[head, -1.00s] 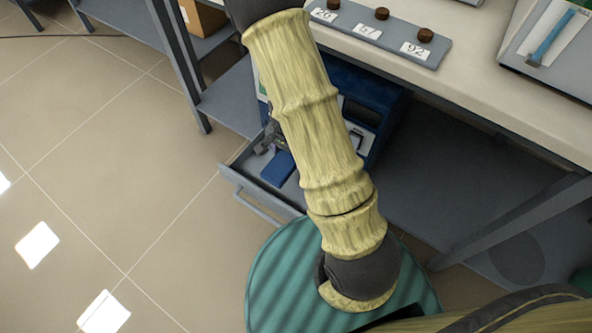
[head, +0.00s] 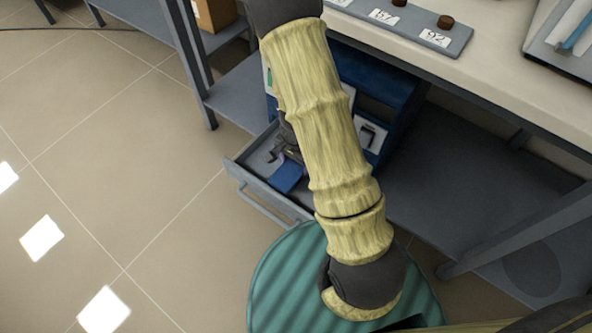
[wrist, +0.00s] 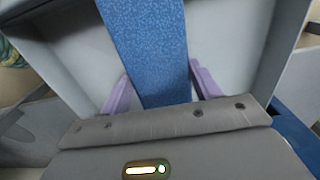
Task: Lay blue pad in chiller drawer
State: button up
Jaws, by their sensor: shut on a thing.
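The blue pad (head: 288,178) shows in the head view inside the open grey chiller drawer (head: 243,172), low under the bench. In the wrist view the blue pad (wrist: 148,50) runs away from my gripper (wrist: 160,92), between its two purple fingers. My gripper is shut on the pad's near end. The drawer floor (wrist: 225,40) lies behind the pad; whether the pad touches it I cannot tell. In the head view my gripper (head: 284,155) is mostly hidden behind my arm.
The blue chiller body (head: 392,85) stands on the lower shelf (head: 450,190) behind the drawer. The bench top (head: 500,75) overhangs it, with a numbered strip (head: 440,38) on it. A bench leg (head: 200,70) stands to the left. The floor (head: 110,170) at left is clear.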

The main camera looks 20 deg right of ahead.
aim_at(296, 164)
jog(key=shift+f+b, duration=1.35)
jog(key=shift+f, duration=0.55)
jog(key=shift+f, duration=0.15)
jog(key=o, duration=0.9)
jog(key=shift+o, duration=0.2)
jog(key=shift+r, duration=0.2)
notch_tip(296, 164, up, 12)
jog(key=p, duration=0.7)
jog(key=shift+f+p, duration=0.15)
jog(key=shift+p, duration=0.25)
